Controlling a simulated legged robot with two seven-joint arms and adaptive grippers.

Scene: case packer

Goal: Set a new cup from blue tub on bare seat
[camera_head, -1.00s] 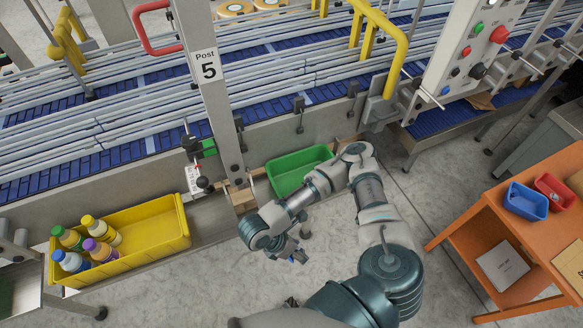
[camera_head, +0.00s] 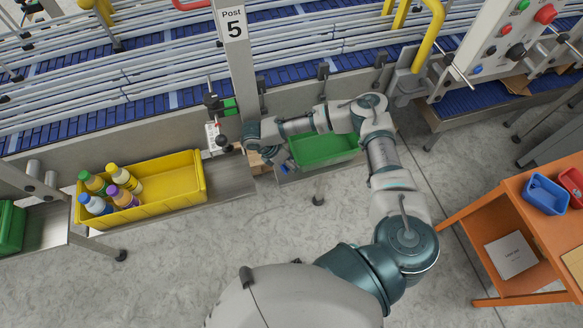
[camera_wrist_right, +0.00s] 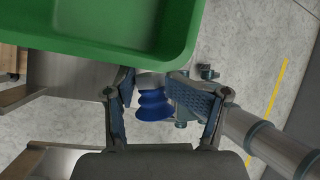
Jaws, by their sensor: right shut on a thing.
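My right gripper (camera_wrist_right: 162,92) is shut on a blue bellows cup (camera_wrist_right: 153,106) with a pale fitting at its far end. In the head view my right gripper (camera_head: 282,160) is low beside the conveyor frame, at the left end of the green tub, partly hidden by my arm. The blue tub (camera_head: 545,196) stands on the orange cart at the right; its contents are too small to make out. I cannot make out the bare seat in either view. My left gripper is not in view.
The green tub (camera_head: 325,150) is close to my right gripper and fills the top left of the wrist view (camera_wrist_right: 110,45). The Post 5 upright (camera_head: 238,70) rises just left of it. A yellow tub (camera_head: 190,168) holds several bottles. A red tub (camera_head: 571,184) sits beside the blue one.

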